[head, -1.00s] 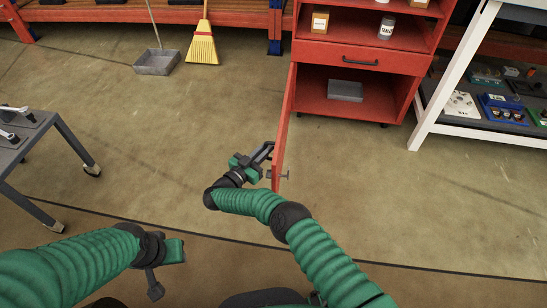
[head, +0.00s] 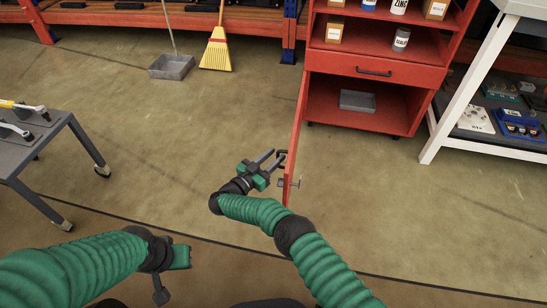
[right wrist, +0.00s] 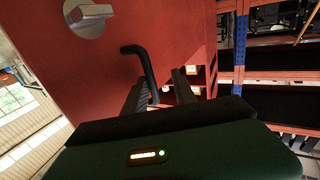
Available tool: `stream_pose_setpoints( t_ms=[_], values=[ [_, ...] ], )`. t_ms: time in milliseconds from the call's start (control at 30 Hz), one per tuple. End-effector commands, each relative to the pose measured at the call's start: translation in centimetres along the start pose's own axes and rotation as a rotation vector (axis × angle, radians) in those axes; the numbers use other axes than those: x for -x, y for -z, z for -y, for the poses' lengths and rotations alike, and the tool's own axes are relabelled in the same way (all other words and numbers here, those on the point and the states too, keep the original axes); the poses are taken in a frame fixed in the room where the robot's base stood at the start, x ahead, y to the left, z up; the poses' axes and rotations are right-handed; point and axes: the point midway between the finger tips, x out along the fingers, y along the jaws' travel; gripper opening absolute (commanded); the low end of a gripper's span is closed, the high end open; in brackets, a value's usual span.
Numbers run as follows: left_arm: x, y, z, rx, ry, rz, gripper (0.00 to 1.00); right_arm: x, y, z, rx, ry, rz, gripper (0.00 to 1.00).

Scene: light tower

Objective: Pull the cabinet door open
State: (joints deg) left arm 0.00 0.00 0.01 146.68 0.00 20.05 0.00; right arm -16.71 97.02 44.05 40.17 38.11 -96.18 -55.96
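The red cabinet (head: 368,72) stands at the back right with its door (head: 296,140) swung wide open, nearly edge-on in the head view. The door also fills much of the right wrist view (right wrist: 150,25), with a grey knob (right wrist: 90,18) and a black bar handle (right wrist: 146,68). My right gripper (head: 272,158) is at the door's left face by the handle. In the wrist view its fingers (right wrist: 162,88) are apart, with the handle's end near or between them, not clamped. My left gripper (head: 165,275) hangs low at the left, away from the door; its fingers are unclear.
A grey tray (head: 357,101) lies in the open lower compartment, below a closed drawer (head: 372,70). A grey cart (head: 50,140) stands at left and a white-framed bench (head: 470,100) at right. A broom (head: 216,50) and dustpan (head: 171,67) are at the back. The middle floor is clear.

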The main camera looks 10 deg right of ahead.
Motion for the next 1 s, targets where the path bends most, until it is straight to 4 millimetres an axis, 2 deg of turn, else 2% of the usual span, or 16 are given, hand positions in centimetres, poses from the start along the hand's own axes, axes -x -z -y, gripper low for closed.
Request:
stream_pose_setpoints(
  t_ms=[167,267,467,600,700,833,1000],
  values=[
    [0.1,0.0,0.0,0.0,0.0,0.0,0.36,0.1,0.0,0.0,0.0,0.001,0.0,0.33],
    [0.4,0.1,0.0,0.0,0.0,0.0,0.36,1.1,0.1,0.1,0.0,0.003,0.001,0.33],
    [1.4,0.3,0.0,0.0,0.0,0.0,0.36,5.9,0.2,0.1,0.001,0.004,0.0,0.33],
    [1.4,0.3,0.0,0.0,0.0,0.0,0.36,9.3,-0.1,0.1,0.002,0.003,0.0,0.33],
    [1.2,0.3,0.0,0.0,0.0,0.0,0.36,11.0,-0.2,0.1,0.001,0.002,0.001,0.33],
    [1.2,0.3,0.0,0.0,0.0,0.0,0.36,12.0,-0.2,0.1,0.001,0.001,0.001,0.33],
    [1.2,0.3,0.0,0.0,0.0,0.0,0.36,12.0,-0.2,0.1,0.001,0.0,0.001,0.33]
  ],
)
